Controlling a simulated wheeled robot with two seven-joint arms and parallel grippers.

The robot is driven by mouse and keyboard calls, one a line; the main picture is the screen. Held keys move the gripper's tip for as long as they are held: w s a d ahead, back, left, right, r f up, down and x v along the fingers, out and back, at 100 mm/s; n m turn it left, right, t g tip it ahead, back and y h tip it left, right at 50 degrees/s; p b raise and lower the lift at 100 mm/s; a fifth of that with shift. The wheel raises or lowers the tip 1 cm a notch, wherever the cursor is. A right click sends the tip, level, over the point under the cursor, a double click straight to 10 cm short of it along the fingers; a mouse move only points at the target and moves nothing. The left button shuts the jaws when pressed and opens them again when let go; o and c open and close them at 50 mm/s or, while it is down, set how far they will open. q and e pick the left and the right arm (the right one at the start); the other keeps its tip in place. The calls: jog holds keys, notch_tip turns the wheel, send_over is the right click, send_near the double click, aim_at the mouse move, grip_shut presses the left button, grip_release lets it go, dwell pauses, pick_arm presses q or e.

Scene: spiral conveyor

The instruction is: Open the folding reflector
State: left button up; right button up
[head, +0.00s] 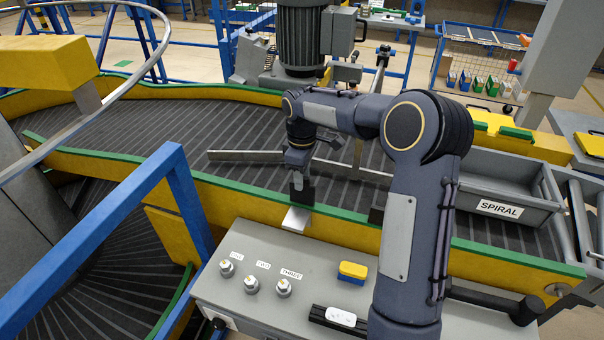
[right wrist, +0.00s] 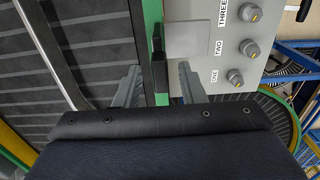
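What looks like the folding reflector is a small pale metal plate (head: 296,219) at the conveyor's green-topped edge, beside the control box. In the right wrist view the plate (right wrist: 188,39) lies right of the green edge, next to an upright black piece (right wrist: 158,62). I cannot tell how far it is folded. My right gripper (head: 301,189) points down just above it. In the right wrist view its two fingers (right wrist: 159,72) are apart, on either side of the green edge and the black piece, with nothing visibly clamped. My left gripper is not in view.
The grey control box (head: 250,310) has three knobs labelled ONE, TWO and THREE, and a yellow-and-blue block (head: 353,272) on top. A metal bar (head: 245,155) crosses the dark conveyor (head: 150,120). A grey SPIRAL bin (head: 530,214) stands right. A blue frame (head: 130,210) is front left.

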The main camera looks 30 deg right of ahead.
grip_shut()
jog(key=s+a+f+t+h+b, duration=0.1)
jog(key=b, duration=0.4)
jog(key=s+a+f+t+h+b, duration=0.1)
jog(key=a+t+h+b, duration=0.1)
jog(key=b, duration=0.3)
jog(key=s+a+t+h+b, duration=0.1)
jog(key=s+a+h+b, duration=0.1)
jog(key=b, duration=0.2)
jog(key=shift+f+b, duration=0.4)
jog(key=shift+s+a+f+t+h+b, duration=0.65)
jog(key=shift+f+t+h+b, duration=0.5)
jog(key=shift+b, duration=2.15)
jog(key=shift+s+a+f+t+h+b, duration=0.75)
jog(key=shift+f+b, duration=0.65)
jog(key=shift+b, duration=1.85)
jog(key=shift+s+a+f+t+h+b, duration=0.55)
jog(key=shift+f+h+b, duration=0.65)
jog(key=shift+b, duration=2.1)
jog(key=shift+w+f, duration=0.15)
jog(key=shift+f, duration=0.05)
grip_release()
jog(key=shift+w+d, duration=0.1)
jog(key=shift+r, duration=0.1)
